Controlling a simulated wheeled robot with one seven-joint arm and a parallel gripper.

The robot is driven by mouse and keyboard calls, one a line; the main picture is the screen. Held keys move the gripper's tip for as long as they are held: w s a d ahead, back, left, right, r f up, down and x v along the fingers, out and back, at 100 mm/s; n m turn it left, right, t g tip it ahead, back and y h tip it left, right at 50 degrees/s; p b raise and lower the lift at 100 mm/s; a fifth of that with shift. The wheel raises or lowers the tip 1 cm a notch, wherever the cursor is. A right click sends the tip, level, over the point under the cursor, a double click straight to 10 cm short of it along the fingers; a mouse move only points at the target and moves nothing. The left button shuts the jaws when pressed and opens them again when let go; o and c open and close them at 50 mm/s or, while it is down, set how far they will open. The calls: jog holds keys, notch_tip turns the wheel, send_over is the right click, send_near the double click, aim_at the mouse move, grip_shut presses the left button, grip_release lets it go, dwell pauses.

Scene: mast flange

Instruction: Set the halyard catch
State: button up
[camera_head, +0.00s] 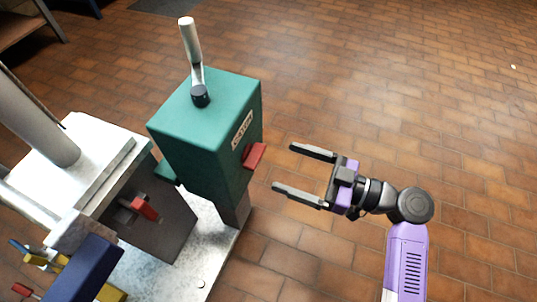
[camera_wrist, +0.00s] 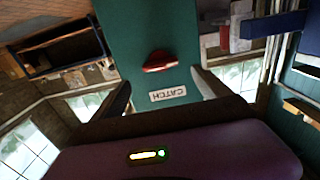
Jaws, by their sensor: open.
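The halyard catch is a green box (camera_head: 208,125) labelled CATCH, standing on a pale metal base. A red lever (camera_head: 254,155) sticks out of its right face, below the label. A grey-handled lever (camera_head: 192,50) rises from its top. My gripper (camera_head: 283,170) is open and empty, to the right of the red lever and apart from it, its fingers pointing at it. In the wrist view the red lever (camera_wrist: 160,62) lies across the green face, ahead of and between my open fingers (camera_wrist: 160,98), with the upside-down CATCH label (camera_wrist: 168,94) next to it.
Left of the green box stands a dark block with another red lever (camera_head: 145,208). A mast (camera_head: 35,120) rises from a pale plate (camera_head: 95,160). Blue, yellow and red parts (camera_head: 80,272) crowd the lower left. The tiled floor (camera_head: 400,90) is clear to the right.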

aim_at(261, 158)
jog(key=b+x, duration=0.1)
jog(key=x, duration=0.5)
jog(key=shift+a, duration=0.25)
jog(key=c, duration=1.4)
jog(key=shift+o, duration=0.2)
